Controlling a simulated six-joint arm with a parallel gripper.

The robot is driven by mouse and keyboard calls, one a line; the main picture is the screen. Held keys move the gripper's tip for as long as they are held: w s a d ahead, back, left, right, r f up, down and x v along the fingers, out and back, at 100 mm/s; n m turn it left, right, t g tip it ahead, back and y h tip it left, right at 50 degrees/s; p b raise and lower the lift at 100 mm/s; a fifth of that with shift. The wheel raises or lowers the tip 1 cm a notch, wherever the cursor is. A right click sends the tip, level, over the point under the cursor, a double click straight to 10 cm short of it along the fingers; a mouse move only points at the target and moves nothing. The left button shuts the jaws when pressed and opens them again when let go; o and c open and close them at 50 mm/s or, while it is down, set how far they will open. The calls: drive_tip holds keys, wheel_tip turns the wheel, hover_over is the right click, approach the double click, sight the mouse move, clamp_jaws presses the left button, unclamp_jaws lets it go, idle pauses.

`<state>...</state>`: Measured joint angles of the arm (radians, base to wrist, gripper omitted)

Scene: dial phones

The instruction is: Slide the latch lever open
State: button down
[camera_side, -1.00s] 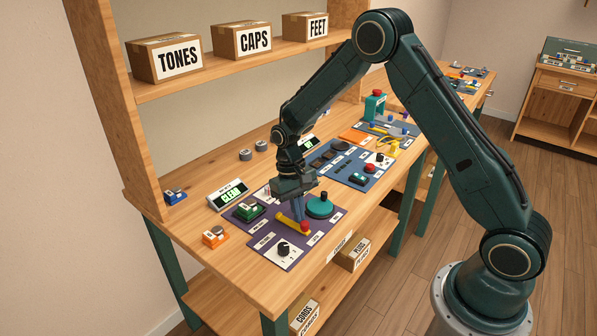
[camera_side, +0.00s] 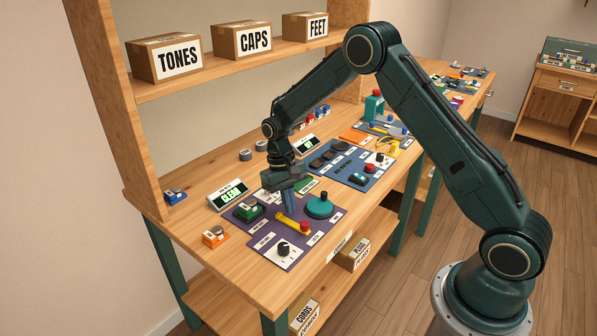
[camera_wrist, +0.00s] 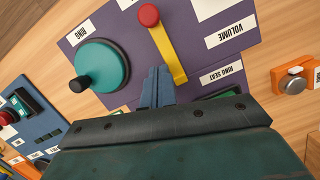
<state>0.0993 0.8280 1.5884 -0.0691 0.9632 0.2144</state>
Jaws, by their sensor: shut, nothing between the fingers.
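The lever is a yellow bar (camera_side: 290,222) with a red knob (camera_side: 304,227) on a purple panel (camera_side: 262,230). In the wrist view, the yellow bar (camera_wrist: 167,50) runs down from the red knob (camera_wrist: 149,15) at the top. My gripper (camera_side: 291,210) is shut and empty, fingers pointing down at the far end of the bar. In the wrist view my fingertips (camera_wrist: 157,76) are beside the bar's lower end, on its left. Whether they touch the bar cannot be told.
A teal dial (camera_side: 319,206) stands right of the lever. A black knob on a white plate (camera_side: 283,249) and a green switch (camera_side: 249,211) share the panel. A lit display (camera_side: 229,194) stands behind. An orange block (camera_side: 215,236) sits left on bare wood.

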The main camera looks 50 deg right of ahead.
drive_tip(key=v, duration=1)
drive_tip(key=shift+s+a, duration=0.1)
wheel_tip(320, 180, up, 10)
drive_tip(key=t, duration=0.2)
hover_over(297, 223)
drive_tip(key=s+a+r+n+t, duration=0.1)
drive_tip(key=s+r+t, duration=0.1)
drive_tip(key=s+r, duration=0.45)
drive_tip(key=s+a+n+t, duration=0.1)
drive_tip(key=s+t, duration=0.3)
drive_tip(key=s, duration=1.5)
drive_tip(key=shift+r+n+h, duration=0.25)
drive_tip(key=shift+n+h, duration=0.15)
drive_tip(key=shift+n, duration=0.1)
